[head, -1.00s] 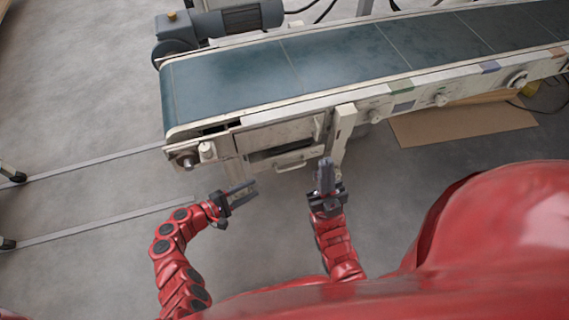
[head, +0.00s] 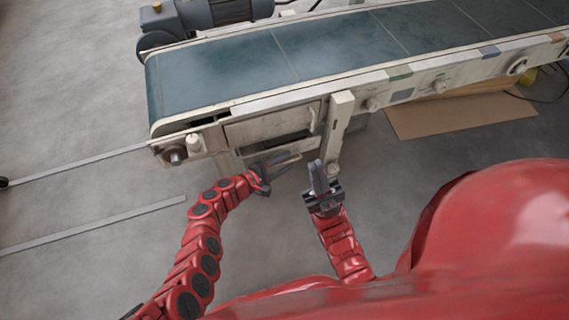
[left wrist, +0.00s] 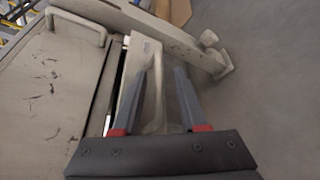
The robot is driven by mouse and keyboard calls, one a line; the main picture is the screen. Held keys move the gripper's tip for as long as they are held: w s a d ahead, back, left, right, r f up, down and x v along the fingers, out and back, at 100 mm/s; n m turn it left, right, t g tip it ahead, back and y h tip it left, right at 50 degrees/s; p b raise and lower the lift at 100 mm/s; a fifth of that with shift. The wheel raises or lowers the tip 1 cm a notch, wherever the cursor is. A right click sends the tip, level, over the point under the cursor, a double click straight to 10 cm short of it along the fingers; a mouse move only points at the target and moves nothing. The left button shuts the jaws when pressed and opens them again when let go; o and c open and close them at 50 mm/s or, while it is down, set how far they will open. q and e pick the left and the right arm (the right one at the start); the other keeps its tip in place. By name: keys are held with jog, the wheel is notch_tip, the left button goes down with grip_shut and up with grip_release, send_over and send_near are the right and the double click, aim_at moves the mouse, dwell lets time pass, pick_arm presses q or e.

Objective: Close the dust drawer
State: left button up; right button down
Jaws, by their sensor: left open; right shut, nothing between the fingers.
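The dust drawer is a beige drawer under the near side of the conveyor, partly hidden by my left gripper in the head view. A dark opening shows above its front. In the left wrist view its narrow beige front (left wrist: 130,78) stands out from the machine body with a dark gap between them. Its pale handle (left wrist: 154,104) lies between the spread fingers of my left gripper (left wrist: 165,98); I cannot tell whether they touch it. My left gripper (head: 284,164) is open at the drawer front. My right gripper (head: 317,178) is shut and empty, right of the drawer.
The conveyor (head: 220,72) runs above the drawer, with a motor (head: 225,12) behind it. A beige leg (head: 338,125) stands just right of the drawer. A panel with a handle (left wrist: 75,25) lies beside the drawer. Cardboard (head: 455,118) lies at right. The floor in front is clear.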

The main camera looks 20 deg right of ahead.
pick_arm(q)
grip_shut()
dwell(1.4)
